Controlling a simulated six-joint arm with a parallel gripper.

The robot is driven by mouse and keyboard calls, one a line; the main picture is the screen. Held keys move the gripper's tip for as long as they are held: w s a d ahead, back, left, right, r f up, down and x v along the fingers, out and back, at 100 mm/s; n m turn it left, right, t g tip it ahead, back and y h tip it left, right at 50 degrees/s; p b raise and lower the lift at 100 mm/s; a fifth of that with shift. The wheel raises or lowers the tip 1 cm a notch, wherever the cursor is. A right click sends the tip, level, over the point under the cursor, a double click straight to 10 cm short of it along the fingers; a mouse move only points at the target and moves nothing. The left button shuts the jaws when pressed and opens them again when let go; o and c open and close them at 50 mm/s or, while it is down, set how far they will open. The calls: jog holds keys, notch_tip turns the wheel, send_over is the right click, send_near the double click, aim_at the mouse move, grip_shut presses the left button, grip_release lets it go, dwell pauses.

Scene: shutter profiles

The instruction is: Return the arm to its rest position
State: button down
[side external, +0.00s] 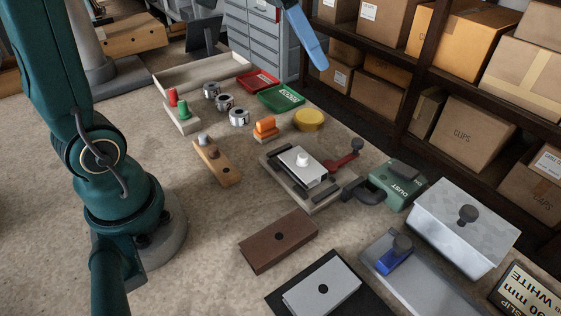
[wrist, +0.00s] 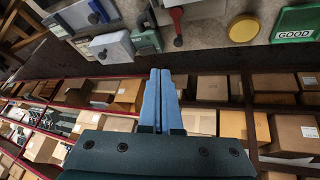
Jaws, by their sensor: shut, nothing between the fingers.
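My gripper (side external: 321,63) shows at the top of the side external view as light blue fingers, high above the far end of the bench and in front of the shelving. In the wrist view my gripper (wrist: 160,74) has its two blue fingers pressed together with nothing between them. It touches nothing that I can see. My teal arm stands at the left of the side external view, and its upper part runs out of the frame.
Shelves of cardboard boxes (side external: 466,134) stand behind the bench. On the bench are a fixture (side external: 316,199) with a metal plate, a green DUST box (side external: 397,186), a lidded grey box (side external: 464,226), a brown block (side external: 279,241), a green tray (side external: 281,98) and a yellow disc (side external: 309,120).

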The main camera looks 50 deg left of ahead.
jog(key=s+a+f+n+y, duration=0.1)
jog(key=s+f+n+y, duration=0.3)
jog(key=s, duration=1.1)
notch_tip(320, 180, down, 3)
jog(key=shift+a+f+t, duration=0.1)
jog(key=shift+a+t, duration=0.05)
jog(key=shift+t, duration=0.25)
